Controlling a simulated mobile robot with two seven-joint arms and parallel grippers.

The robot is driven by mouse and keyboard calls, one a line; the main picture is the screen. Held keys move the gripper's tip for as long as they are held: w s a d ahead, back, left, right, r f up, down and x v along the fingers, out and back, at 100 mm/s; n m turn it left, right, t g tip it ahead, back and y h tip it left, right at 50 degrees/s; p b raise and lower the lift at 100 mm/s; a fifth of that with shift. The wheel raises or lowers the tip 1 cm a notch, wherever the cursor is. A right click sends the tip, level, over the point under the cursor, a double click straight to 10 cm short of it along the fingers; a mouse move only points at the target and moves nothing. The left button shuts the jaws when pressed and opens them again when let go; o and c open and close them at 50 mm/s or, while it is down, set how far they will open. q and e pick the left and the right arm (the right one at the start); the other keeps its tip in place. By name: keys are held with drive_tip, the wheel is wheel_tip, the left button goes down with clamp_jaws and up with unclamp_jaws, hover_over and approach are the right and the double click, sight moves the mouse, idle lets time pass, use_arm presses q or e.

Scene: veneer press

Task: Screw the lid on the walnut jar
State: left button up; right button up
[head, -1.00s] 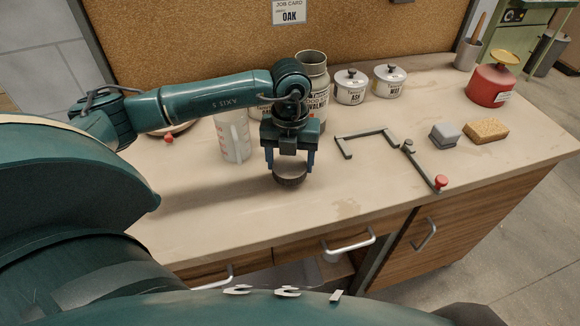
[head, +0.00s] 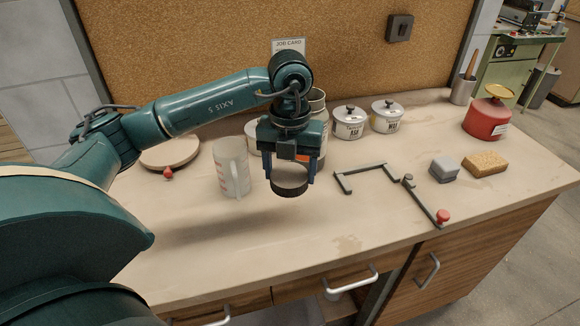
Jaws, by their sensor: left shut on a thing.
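My left gripper (head: 289,178) points down and is shut on a dark, round, ribbed-looking lid (head: 289,188). It holds the lid above the worktop, in front of the jars. The walnut jar (head: 319,97) is a tall jar with an open metal rim, standing behind the gripper. The wrist and gripper hide most of the jar and its label. The lid is apart from the jar rim and lower in the picture. My right gripper is not in view.
Two white lidded canisters (head: 349,123) stand right of the jar. A measuring jug (head: 231,167) stands left of the gripper. A bent clamp-like tool (head: 366,172), a grey block (head: 444,169), a sponge (head: 485,163) and a red can (head: 486,119) lie right. The front worktop is clear.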

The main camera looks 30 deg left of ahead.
sight(300, 182)
use_arm(q)
drive_tip(key=m, duration=0.3)
drive_tip(key=shift+s+d+f+m, duration=0.15)
drive_tip(key=shift+d+m, duration=0.25)
drive_tip(key=m, duration=0.3)
drive_tip(key=d+m, duration=0.1)
drive_tip(key=m, duration=0.1)
drive_tip(key=shift+s+f+m, duration=0.2)
drive_tip(key=shift+s+m, duration=0.05)
drive_tip(key=shift+m, duration=0.05)
drive_tip(key=m, duration=0.3)
drive_tip(key=d+m, duration=0.1)
drive_tip(key=m, duration=0.1)
drive_tip(key=shift+s+d+f+m, duration=0.1)
drive_tip(key=shift+s+f+m, duration=0.15)
drive_tip(key=shift+m, duration=0.05)
drive_tip(key=s+d+m, duration=0.1)
drive_tip(key=m, duration=0.7)
drive_tip(key=s+d+f+m, duration=0.1)
drive_tip(key=d+m, duration=0.1)
drive_tip(key=m, duration=0.7)
drive_tip(key=s+d+f+m, duration=0.1)
drive_tip(key=m, duration=0.7)
drive_tip(key=shift+s+d+m, duration=0.1)
drive_tip(key=shift+d+m, duration=0.1)
drive_tip(key=shift+m, duration=0.2)
